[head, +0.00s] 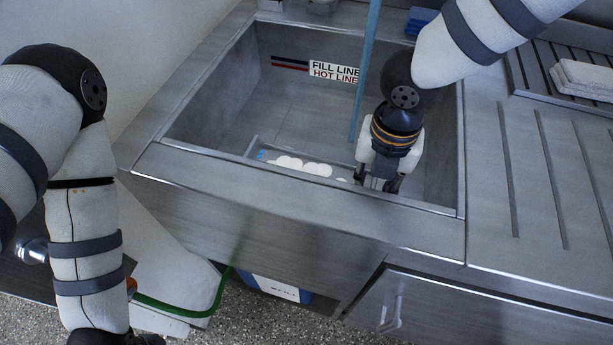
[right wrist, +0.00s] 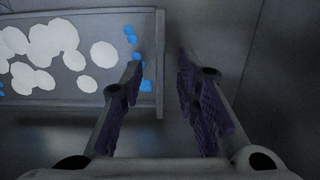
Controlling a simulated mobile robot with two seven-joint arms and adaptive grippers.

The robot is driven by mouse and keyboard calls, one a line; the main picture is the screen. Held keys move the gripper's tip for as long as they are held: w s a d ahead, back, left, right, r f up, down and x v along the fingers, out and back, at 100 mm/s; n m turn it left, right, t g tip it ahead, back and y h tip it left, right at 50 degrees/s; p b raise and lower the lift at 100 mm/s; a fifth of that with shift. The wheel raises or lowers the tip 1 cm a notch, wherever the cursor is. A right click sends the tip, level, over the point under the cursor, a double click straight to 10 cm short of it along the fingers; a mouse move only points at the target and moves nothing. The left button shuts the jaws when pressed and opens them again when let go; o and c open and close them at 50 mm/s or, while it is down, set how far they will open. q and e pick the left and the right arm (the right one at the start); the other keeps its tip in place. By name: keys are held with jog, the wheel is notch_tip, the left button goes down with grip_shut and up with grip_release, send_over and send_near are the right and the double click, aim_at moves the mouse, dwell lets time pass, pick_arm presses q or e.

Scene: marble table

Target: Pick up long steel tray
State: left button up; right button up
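The long steel tray (head: 302,151) lies low in the sink, close to its front wall, which hides part of it. It also shows in the right wrist view (right wrist: 60,101), holding several white round pieces (right wrist: 100,54) and small blue pieces (right wrist: 130,35). My right gripper (head: 378,186) reaches down into the sink at the tray's right end. In the right wrist view its fingers (right wrist: 160,72) are apart, with the tray's end wall appearing between them. I cannot tell how deep the fingers are or whether they touch the wall. My left gripper is out of view.
The steel sink's front ledge (head: 300,205) rises before the tray. A blue upright pole (head: 366,70) stands close left of my right arm. A ribbed drainboard (head: 540,180) lies right, with a white stack (head: 585,78) behind. The sink's left part is free.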

grip_shut()
jog(key=shift+r, duration=0.1)
